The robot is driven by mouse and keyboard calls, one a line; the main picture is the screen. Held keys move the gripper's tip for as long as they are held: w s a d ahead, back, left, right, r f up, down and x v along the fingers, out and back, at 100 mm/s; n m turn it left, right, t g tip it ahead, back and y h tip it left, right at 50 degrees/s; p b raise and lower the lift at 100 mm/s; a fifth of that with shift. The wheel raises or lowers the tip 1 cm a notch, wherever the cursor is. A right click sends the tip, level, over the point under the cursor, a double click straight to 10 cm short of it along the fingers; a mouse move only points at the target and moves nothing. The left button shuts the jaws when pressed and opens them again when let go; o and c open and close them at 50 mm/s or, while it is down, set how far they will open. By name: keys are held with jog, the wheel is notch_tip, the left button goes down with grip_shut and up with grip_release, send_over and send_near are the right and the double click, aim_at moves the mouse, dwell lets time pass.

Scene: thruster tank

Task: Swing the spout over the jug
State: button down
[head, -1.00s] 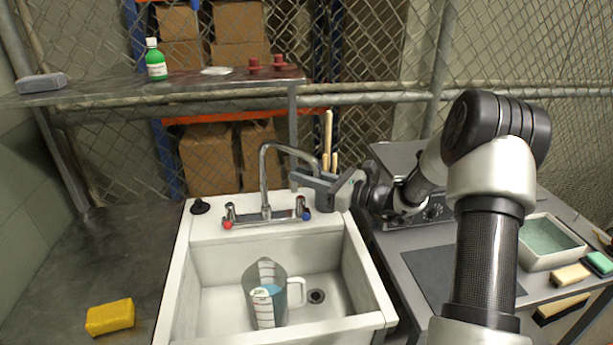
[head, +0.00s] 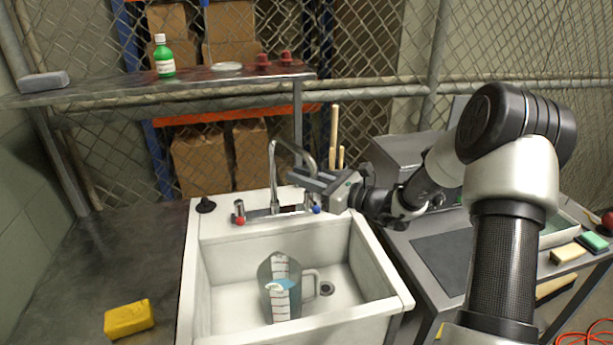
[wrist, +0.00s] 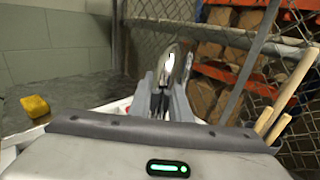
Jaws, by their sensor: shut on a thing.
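The chrome spout (head: 272,170) rises from the tap at the sink's back rim and arcs to the right, its end at my gripper. It also shows in the wrist view (wrist: 176,62). My gripper (head: 308,180) is shut on the spout near its outer end; the fingers (wrist: 163,103) hide part of the end. The clear measuring jug (head: 278,290), with blue marks or contents, stands upright in the white sink (head: 226,262), its handle to the right. The spout's end is behind and to the right of the jug, not above it.
Red-marked (head: 239,212) and blue-marked (head: 314,203) tap handles flank the spout's foot. A black knob (head: 205,205) is on the rim. A yellow sponge (head: 129,319) lies left of the sink. The space above the sink is clear.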

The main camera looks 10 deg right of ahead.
jog(key=a, duration=0.2)
jog(key=s+a, duration=0.1)
jog(key=a+b, duration=0.1)
jog(key=a, duration=0.1)
jog(key=shift+s+a+r, duration=0.1)
jog(key=shift+s+a, duration=0.2)
jog(key=shift+a, duration=0.05)
jog(key=shift+r, duration=0.15)
dwell(1.4)
jog(key=c, duration=1.9)
grip_release()
jog(key=shift+w, duration=0.1)
jog(key=shift+c, duration=0.2)
jog(key=o, duration=0.3)
jog(key=shift+w+a, duration=0.1)
jog(key=shift+w, duration=0.05)
jog(key=shift+f, duration=0.2)
jog(key=shift+s, duration=0.2)
